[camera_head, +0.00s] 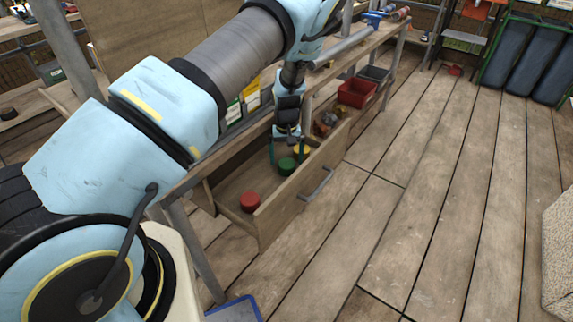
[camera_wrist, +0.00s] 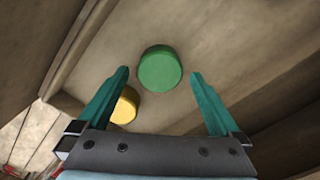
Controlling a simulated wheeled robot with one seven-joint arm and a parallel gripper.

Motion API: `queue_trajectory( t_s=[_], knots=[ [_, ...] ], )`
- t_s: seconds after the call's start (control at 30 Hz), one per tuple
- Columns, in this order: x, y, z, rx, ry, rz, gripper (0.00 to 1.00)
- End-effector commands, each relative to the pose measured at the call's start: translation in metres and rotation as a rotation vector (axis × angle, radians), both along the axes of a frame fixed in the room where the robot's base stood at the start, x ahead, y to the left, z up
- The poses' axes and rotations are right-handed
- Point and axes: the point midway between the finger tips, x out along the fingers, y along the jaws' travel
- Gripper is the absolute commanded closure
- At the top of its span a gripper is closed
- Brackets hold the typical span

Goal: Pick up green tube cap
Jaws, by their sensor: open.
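The green tube cap (camera_head: 287,165) is a short round cap lying in the open wooden drawer (camera_head: 283,209). In the wrist view the green cap (camera_wrist: 160,69) lies on the drawer floor, just beyond and between my fingertips. My gripper (camera_head: 287,151) points down into the drawer above the green cap. In the wrist view my gripper (camera_wrist: 158,75) has its two teal fingers spread wide, with nothing between them. A yellow cap (camera_head: 301,149) lies close to the green one; it also shows beside the left finger in the wrist view (camera_wrist: 125,106).
A red cap (camera_head: 250,202) lies nearer in the drawer. Several brownish items (camera_head: 327,122) sit at its far end. The drawer's front wall and metal handle (camera_head: 318,186) stand close by my gripper. A red bin (camera_head: 356,92) stands beyond.

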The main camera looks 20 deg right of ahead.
Motion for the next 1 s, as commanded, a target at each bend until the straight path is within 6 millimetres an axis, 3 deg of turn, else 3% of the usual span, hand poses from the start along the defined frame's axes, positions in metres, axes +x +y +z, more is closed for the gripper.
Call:
queue_trajectory(
  t_s=[0.2, 0.5, 1.0],
  knots=[
    [0.000, 0.000, -0.024, 0.001, -0.001, -0.001, 0.00],
    [0.000, 0.000, -0.028, -0.002, -0.002, 0.000, 0.01],
    [0.000, 0.000, -0.028, 0.000, -0.001, 0.000, 0.57]
  ],
)
